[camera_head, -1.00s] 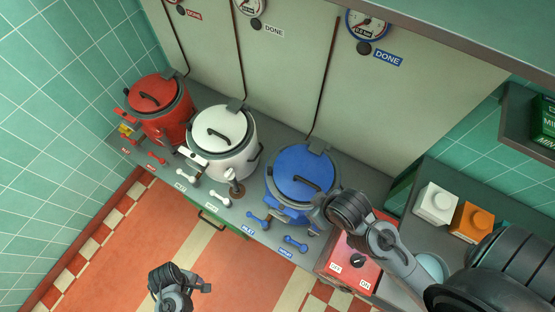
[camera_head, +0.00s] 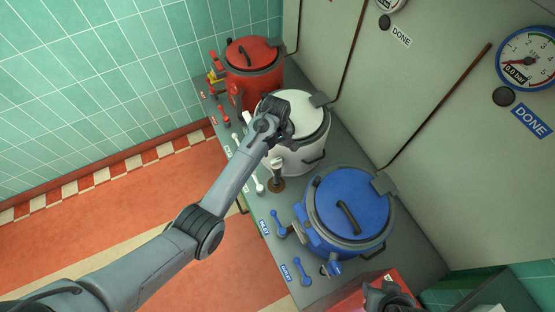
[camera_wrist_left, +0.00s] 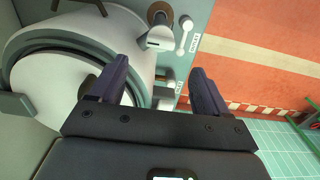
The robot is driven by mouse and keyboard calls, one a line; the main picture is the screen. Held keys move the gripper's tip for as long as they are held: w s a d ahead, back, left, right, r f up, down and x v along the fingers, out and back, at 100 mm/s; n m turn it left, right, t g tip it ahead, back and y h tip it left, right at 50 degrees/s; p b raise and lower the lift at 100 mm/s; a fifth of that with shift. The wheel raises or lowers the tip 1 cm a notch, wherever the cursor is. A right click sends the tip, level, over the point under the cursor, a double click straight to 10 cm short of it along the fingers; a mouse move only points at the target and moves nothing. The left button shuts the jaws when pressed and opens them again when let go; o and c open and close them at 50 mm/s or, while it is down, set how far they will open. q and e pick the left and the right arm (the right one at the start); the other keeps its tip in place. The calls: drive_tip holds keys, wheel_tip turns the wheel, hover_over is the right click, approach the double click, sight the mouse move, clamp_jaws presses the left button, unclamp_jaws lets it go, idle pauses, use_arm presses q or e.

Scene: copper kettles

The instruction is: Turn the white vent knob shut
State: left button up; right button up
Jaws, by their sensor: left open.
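The white kettle (camera_head: 296,143) stands between the red and blue ones; it also shows in the left wrist view (camera_wrist_left: 70,60). My left gripper (camera_head: 277,122) is over the white kettle's front edge. In the left wrist view its fingers (camera_wrist_left: 160,84) are apart and empty, with the farther knob partly visible between them. My right gripper (camera_head: 388,296) is partly cut off at the bottom; its fingers are unclear.
The blue kettle (camera_head: 348,205) with blue knobs (camera_head: 278,224) stands nearer, the red kettle (camera_head: 254,68) farther back. A brown-based tap (camera_head: 277,176) stands upright by the white kettle. A red box (camera_head: 350,300) is at the bottom. The tiled floor left is open.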

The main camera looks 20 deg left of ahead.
sight(276, 160)
use_arm(q)
wheel_tip(276, 160, down, 9)
drive_tip(key=shift+f+b, duration=0.1)
drive_tip(key=shift+b, duration=0.65)
use_arm(e)
drive_tip(key=shift+d+f, duration=0.15)
drive_tip(key=shift+f, duration=0.65)
use_arm(q)
drive_tip(key=c, duration=1)
drive_tip(key=shift+c, duration=0.2)
